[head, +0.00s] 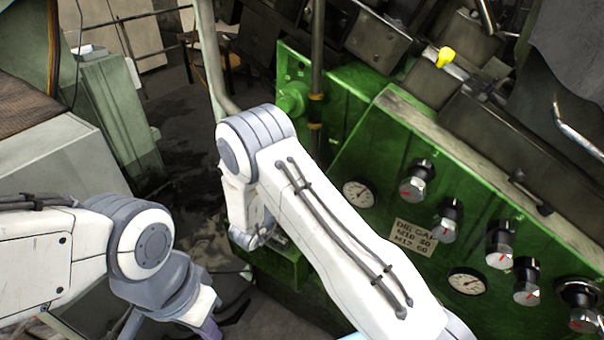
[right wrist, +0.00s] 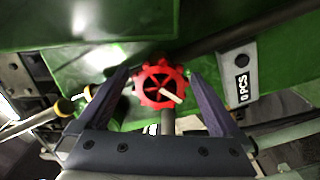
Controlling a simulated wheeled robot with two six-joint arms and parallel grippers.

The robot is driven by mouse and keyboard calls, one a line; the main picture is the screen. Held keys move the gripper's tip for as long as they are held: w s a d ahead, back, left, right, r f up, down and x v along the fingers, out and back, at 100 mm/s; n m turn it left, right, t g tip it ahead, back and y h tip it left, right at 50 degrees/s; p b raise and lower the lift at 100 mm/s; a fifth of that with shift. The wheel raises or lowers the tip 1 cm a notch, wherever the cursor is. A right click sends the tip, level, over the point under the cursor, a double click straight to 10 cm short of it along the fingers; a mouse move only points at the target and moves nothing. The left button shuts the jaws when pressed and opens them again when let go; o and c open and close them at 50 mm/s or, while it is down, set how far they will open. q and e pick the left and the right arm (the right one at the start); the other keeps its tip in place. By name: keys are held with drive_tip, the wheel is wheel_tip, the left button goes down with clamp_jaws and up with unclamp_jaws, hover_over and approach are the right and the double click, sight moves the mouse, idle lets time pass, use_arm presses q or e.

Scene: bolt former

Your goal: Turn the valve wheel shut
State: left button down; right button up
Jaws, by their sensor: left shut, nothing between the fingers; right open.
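The red valve wheel (right wrist: 153,83) shows in the right wrist view, with a toothed rim, dark gaps between its spokes and a pale peg on its front. A grey stem (right wrist: 167,123) shows just below it. My right gripper (right wrist: 159,78) is open, with one dark finger on each side of the wheel. A gap shows on both sides; I cannot tell how deep the fingers reach. In the head view the wheel is hidden, with my right arm in front of the machine. My left gripper (head: 208,327) is shut and empty at the bottom edge, partly cut off.
The green machine panel (head: 390,160) carries several black knobs and two gauges (head: 358,193). A grey pipe (head: 317,70) rises beside it. In the right wrist view, a label plate (right wrist: 241,86) is right of the wheel and a yellow-ended rod (right wrist: 64,107) is left.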

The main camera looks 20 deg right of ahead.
drive_tip(key=c, duration=1.4)
drive_tip(key=shift+o, duration=0.3)
drive_tip(key=shift+f+m+b, duration=0.15)
drive_tip(key=shift+m+b, duration=0.8)
drive_tip(key=shift+b, duration=0.05)
drive_tip(key=shift+f+m+b, duration=0.15)
drive_tip(key=shift+m+b, duration=0.8)
drive_tip(key=m+b, duration=0.6)
drive_tip(key=b, duration=0.1)
drive_tip(key=m+b, duration=0.6)
drive_tip(key=b, duration=0.1)
drive_tip(key=shift+w+a+f+m, duration=0.1)
drive_tip(key=shift+f+m, duration=0.05)
drive_tip(key=shift+m, duration=0.25)
drive_tip(key=m+b, duration=1.2)
drive_tip(key=b, duration=0.5)
drive_tip(key=shift+r+m+b, duration=0.3)
drive_tip(key=shift+m+b, duration=0.4)
drive_tip(key=shift+b, duration=0.3)
